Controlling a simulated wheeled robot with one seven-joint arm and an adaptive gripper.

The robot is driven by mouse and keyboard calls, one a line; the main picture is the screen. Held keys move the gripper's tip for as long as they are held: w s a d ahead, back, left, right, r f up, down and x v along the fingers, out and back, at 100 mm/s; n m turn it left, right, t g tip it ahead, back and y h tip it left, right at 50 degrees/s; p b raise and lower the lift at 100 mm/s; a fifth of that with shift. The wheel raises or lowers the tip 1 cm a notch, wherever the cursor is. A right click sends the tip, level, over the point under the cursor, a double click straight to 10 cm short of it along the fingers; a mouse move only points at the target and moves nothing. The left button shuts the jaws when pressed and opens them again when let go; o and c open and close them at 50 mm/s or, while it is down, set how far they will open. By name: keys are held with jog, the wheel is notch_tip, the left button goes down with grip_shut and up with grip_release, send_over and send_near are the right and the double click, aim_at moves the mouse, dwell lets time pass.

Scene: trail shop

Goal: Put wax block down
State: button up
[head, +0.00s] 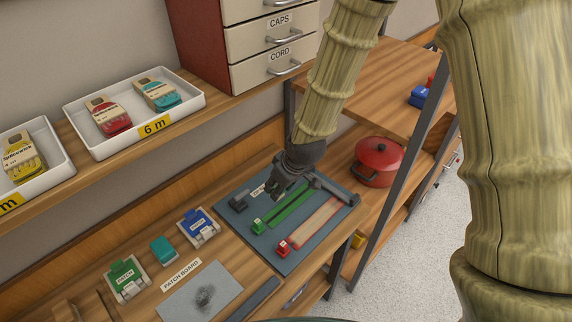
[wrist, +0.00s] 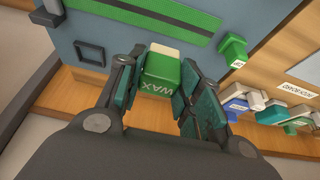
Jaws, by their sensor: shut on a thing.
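The wax block (wrist: 160,72) is green with a cream end and the word WAX, and it sits between my fingers in the wrist view. My gripper (wrist: 155,85) is shut on it. In the head view my gripper (head: 278,188) is over the back part of a blue-grey mat (head: 318,235) on the bench, and I cannot make out the block there. A dark square outline (wrist: 90,53) lies on the mat, left of the block in the wrist view. Whether the block touches the mat is unclear.
A green strip (head: 290,208) with a green clamp (head: 257,226) and a pale strip with a red clamp (head: 282,248) lie on the mat. A small grey piece (head: 238,203) is near its left corner. A red pot (head: 377,160) stands to the right. Patch holders (head: 127,279) stand left.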

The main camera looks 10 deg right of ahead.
jog(key=w+d+p, duration=0.1)
jog(key=w+d, duration=0.1)
jog(key=w, duration=0.2)
jog(key=w+d+f+p, duration=0.1)
jog(key=w+p, duration=0.1)
jog(key=w, duration=0.3)
jog(key=w+d+p, duration=0.2)
jog(key=w, duration=0.3)
jog(key=shift+w+d+f, duration=0.25)
jog(key=shift+d+f, duration=0.05)
jog(key=shift+f+p, duration=1.05)
jog(key=shift+f, duration=0.7)
jog(key=shift+f, duration=0.15)
jog(key=o, duration=1)
jog(key=shift+r, duration=0.2)
jog(key=shift+b+v, duration=1.7)
jog(key=shift+v, duration=4.25)
